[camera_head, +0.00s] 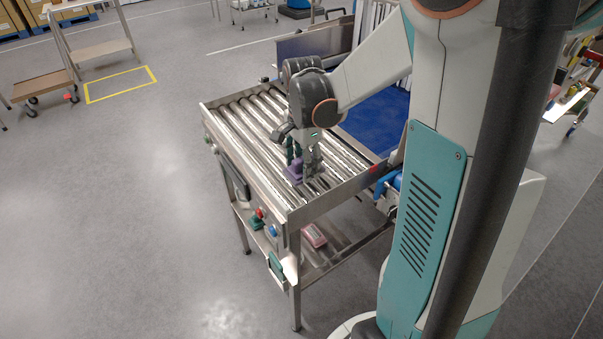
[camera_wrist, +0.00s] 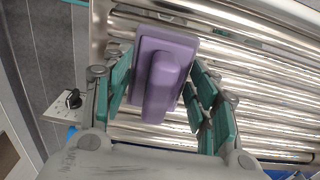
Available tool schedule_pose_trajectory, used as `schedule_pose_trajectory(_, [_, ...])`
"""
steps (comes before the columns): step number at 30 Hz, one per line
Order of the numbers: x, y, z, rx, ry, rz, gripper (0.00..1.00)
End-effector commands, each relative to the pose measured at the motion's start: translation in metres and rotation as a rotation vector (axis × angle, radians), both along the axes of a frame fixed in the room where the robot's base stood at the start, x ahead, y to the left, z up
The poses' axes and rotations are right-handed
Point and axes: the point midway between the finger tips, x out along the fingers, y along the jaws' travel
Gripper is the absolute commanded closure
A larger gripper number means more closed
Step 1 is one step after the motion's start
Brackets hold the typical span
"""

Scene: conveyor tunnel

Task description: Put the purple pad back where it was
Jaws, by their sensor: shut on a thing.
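The purple pad (camera_wrist: 165,72) has a flat rectangular base and a raised grip block on top. In the wrist view it sits between the green-padded fingers of my gripper (camera_wrist: 165,105), which is shut on it. In the head view the purple pad (camera_head: 294,170) shows at the roller conveyor (camera_head: 222,131), under my gripper (camera_head: 303,162), near the conveyor's front right end. The pad is on or just above the rollers; I cannot tell which. Part of it is hidden behind the fingers in the head view.
A blue belt (camera_head: 380,120) lies right of the rollers. A cart (camera_head: 100,48) stands far left by a yellow floor outline (camera_head: 120,84). The floor at left is clear.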

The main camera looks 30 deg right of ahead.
Motion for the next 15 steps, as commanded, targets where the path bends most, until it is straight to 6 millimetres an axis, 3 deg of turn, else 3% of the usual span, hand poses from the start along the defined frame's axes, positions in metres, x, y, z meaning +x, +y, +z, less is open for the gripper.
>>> schedule_pose_trajectory(9, [0.0, 0.0, -0.037, 0.0, 0.0, 0.0, 0.75])
schedule_pose_trajectory(15, [0.0, 0.0, -0.036, 0.0, 0.0, 0.0, 0.75])
